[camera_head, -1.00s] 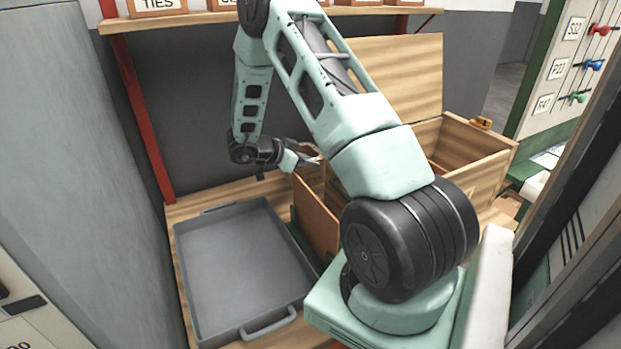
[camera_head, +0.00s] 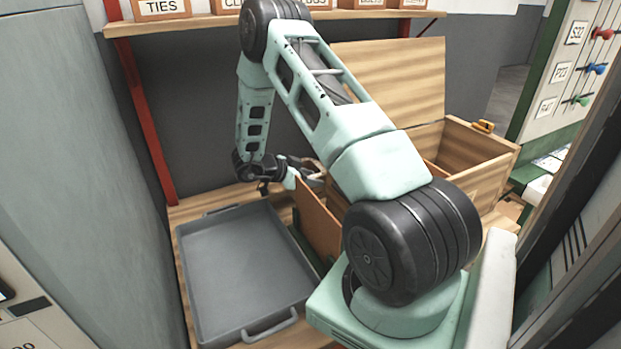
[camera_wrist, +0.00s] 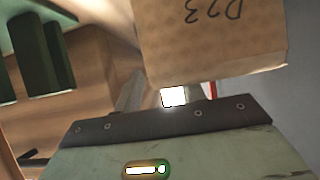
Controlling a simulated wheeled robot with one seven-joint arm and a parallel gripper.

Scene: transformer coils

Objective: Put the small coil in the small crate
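My gripper (camera_head: 312,172) is low at the end of the folded arm, behind the brown upright panel and at the back right corner of the grey tray. A tan, paper-like block (camera_wrist: 215,45) marked P23, upside down, is right in front of my gripper's palm in the wrist view. It appears held, though the fingers are mostly hidden; I take it to be the coil. A little tan also shows at the gripper in the head view. An open wooden crate (camera_head: 488,150) with a raised lid (camera_head: 395,75) stands at the back right; my arm hides part of it.
A grey tray (camera_head: 240,262) with low walls lies on the wooden bench. A brown upright panel (camera_head: 318,218) stands to its right. A shelf with labelled boxes (camera_head: 160,7) is above, on a red post (camera_head: 145,110). Dark green upright pieces (camera_wrist: 40,50) show in the wrist view.

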